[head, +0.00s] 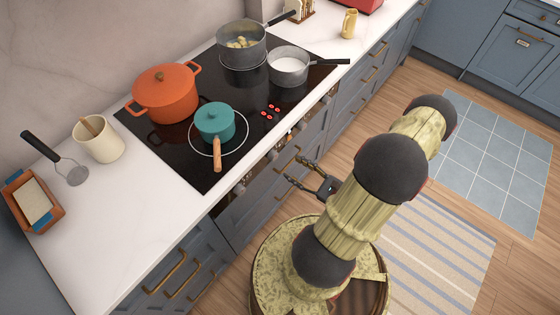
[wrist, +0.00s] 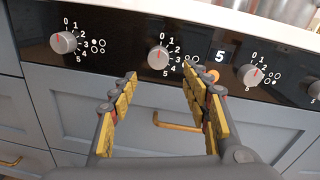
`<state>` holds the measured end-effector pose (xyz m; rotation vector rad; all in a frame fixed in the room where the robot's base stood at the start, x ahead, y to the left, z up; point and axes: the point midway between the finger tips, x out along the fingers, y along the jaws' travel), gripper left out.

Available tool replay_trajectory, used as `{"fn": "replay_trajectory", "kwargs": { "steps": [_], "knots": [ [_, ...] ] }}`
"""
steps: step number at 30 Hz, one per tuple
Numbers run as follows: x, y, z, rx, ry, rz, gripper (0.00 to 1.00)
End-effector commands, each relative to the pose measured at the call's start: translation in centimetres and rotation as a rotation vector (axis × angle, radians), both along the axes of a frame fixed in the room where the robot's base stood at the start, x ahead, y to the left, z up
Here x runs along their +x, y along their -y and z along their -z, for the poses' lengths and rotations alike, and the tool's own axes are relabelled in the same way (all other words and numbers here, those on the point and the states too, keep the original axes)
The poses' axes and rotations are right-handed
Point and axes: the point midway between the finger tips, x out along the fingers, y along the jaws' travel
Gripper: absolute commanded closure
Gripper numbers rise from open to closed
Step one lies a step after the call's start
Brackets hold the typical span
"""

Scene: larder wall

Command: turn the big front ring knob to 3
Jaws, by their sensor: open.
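The oven front carries a row of silver knobs with 0 to 5 scales. In the wrist view a left knob (wrist: 63,42), a middle knob (wrist: 158,57) and a right knob (wrist: 250,75) show. Their red marks all point up, near 0. Ring symbols stand beside them; the middle one's are partly hidden by my right finger, so I cannot tell which knob serves the big front ring. My gripper (wrist: 160,82) is open and empty, its fingertips below and either side of the middle knob, apparently not touching it. In the head view my gripper (head: 294,171) is before the drawers.
A display (wrist: 219,56) reads 5. A teal pan (head: 214,122) stands on a front ring of the black hob (head: 185,168).

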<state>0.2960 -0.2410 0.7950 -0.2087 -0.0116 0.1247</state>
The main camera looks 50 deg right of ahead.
Motion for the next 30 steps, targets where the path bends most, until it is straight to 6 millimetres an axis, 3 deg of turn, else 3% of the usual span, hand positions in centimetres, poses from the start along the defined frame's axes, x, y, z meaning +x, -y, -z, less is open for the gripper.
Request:
{"fn": "replay_trajectory", "kwargs": {
  "steps": [5,21,30],
  "knots": [
    [0.9,-0.3,-0.1,-0.016,0.006,-0.007,0.53],
    [6.8,-1.1,0.0,-0.015,0.004,-0.010,0.53],
    [7.7,-1.2,-0.1,-0.015,0.004,-0.008,0.53]
  ]
}}
